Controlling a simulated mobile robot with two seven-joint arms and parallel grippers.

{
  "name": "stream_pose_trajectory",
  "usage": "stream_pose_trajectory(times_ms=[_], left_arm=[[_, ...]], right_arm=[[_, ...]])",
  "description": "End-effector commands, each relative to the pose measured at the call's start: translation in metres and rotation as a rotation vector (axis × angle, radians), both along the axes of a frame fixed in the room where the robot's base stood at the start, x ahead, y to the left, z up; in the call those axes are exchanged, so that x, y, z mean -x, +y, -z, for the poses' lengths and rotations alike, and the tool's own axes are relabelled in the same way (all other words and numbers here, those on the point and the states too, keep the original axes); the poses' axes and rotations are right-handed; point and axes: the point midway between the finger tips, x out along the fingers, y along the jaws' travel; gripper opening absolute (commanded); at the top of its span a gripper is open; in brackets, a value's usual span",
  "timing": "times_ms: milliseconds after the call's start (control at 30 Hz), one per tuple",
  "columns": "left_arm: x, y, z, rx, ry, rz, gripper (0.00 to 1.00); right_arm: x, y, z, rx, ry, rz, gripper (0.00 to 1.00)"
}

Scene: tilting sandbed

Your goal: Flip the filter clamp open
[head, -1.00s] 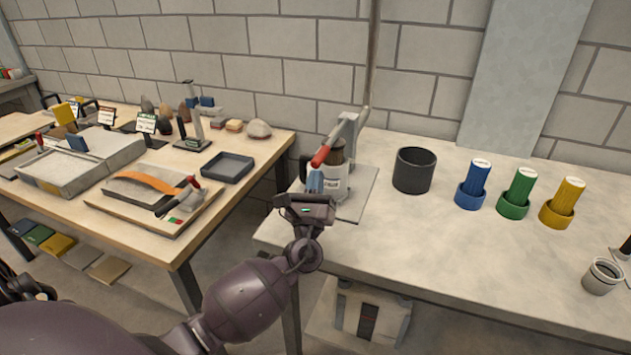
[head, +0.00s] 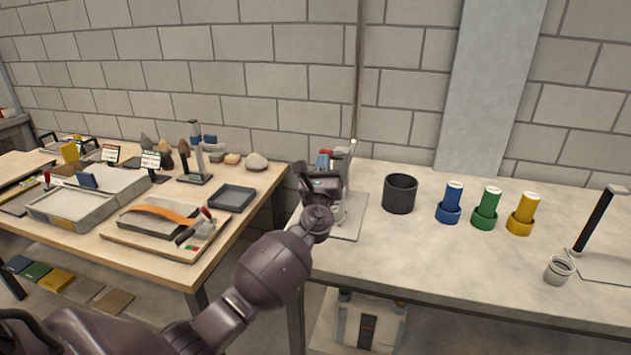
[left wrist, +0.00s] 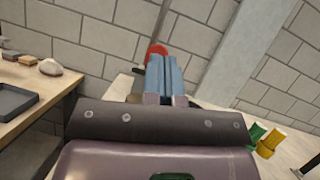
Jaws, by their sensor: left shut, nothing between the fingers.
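The filter clamp (head: 345,175) stands on a plate at the left end of the right bench, a grey upright with a red handle. Its canister is mostly hidden behind my left gripper (head: 323,160). The gripper's blue fingers are shut with nothing between them, and they are at the red handle. In the left wrist view, the rounded red handle end (left wrist: 157,49) shows just beyond the blue fingertips (left wrist: 165,62). I cannot tell whether they touch. My right gripper is out of view.
A dark cup (head: 400,194) stands right of the clamp. Blue (head: 450,203), green (head: 486,208) and yellow (head: 522,214) cylinders stand in matching holders further right. The left table (head: 120,245) holds trays and tools; a gap separates it from the bench. A block wall is behind.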

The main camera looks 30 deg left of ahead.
Motion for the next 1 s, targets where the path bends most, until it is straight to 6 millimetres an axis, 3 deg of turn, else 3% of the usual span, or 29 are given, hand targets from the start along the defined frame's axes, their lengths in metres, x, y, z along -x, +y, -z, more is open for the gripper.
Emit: stream_pose_trajectory(times_ms=[33,100,333,600,800,1000], left_arm=[[-0.007,0.001,-0.02,-0.001,-0.007,0.0,0.0],[-0.016,0.003,-0.037,-0.001,-0.007,-0.001,0.0],[-0.046,0.01,-0.085,0.0,-0.006,-0.002,0.0],[-0.093,0.021,-0.129,-0.001,-0.005,-0.002,0.0],[-0.124,0.029,-0.152,-0.002,-0.002,-0.002,0.0],[-0.146,0.035,-0.168,-0.002,-0.002,-0.004,0.0]], right_arm=[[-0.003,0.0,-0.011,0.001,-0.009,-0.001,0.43],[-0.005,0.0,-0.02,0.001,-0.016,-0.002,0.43],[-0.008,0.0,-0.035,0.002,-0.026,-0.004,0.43],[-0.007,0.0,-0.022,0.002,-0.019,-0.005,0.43],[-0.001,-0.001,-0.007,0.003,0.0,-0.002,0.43],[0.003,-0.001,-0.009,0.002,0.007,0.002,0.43]])
